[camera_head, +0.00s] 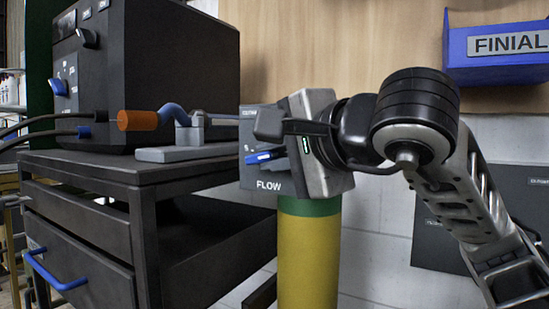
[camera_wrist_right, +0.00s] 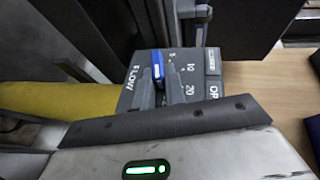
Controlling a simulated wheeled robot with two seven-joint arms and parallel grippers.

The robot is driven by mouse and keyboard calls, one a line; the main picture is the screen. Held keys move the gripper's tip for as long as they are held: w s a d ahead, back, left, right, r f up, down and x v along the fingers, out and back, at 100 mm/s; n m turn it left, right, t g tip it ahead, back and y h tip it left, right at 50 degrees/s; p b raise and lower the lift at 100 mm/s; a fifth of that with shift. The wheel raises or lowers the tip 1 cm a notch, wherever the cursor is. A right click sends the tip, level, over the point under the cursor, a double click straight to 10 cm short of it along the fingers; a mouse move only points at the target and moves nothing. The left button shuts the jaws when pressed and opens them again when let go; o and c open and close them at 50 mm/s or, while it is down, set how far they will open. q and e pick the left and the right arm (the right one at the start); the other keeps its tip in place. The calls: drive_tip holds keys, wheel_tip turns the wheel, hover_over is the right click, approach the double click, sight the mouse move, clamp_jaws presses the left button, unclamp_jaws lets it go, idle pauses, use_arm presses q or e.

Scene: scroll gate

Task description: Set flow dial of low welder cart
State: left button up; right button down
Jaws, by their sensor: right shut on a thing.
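The low welder cart (camera_head: 75,235) is dark and stands at the left, with a black welder (camera_head: 180,70) on top. The grey flow panel (camera_head: 252,186) is labelled FLOW and is beside the cart, above a yellow cylinder with a green band (camera_head: 310,250). The flow dial (camera_head: 262,157) has a blue bar. It also shows in the right wrist view (camera_wrist_right: 158,68), near the markings 10 and 20. My right gripper (camera_head: 268,150) is at the panel, shut on the dial; its fingers and body hide part of both. My left gripper is not in view.
A torch with an orange end (camera_head: 137,120) lies on the cart top near the panel. The cart has a drawer with a blue handle (camera_head: 55,272). A blue FINIAL bin (camera_head: 500,55) hangs on the wooden wall at the upper right.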

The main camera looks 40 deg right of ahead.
drive_tip(key=c, duration=1.5)
unclamp_jaws()
drive_tip(key=shift+o, duration=0.2)
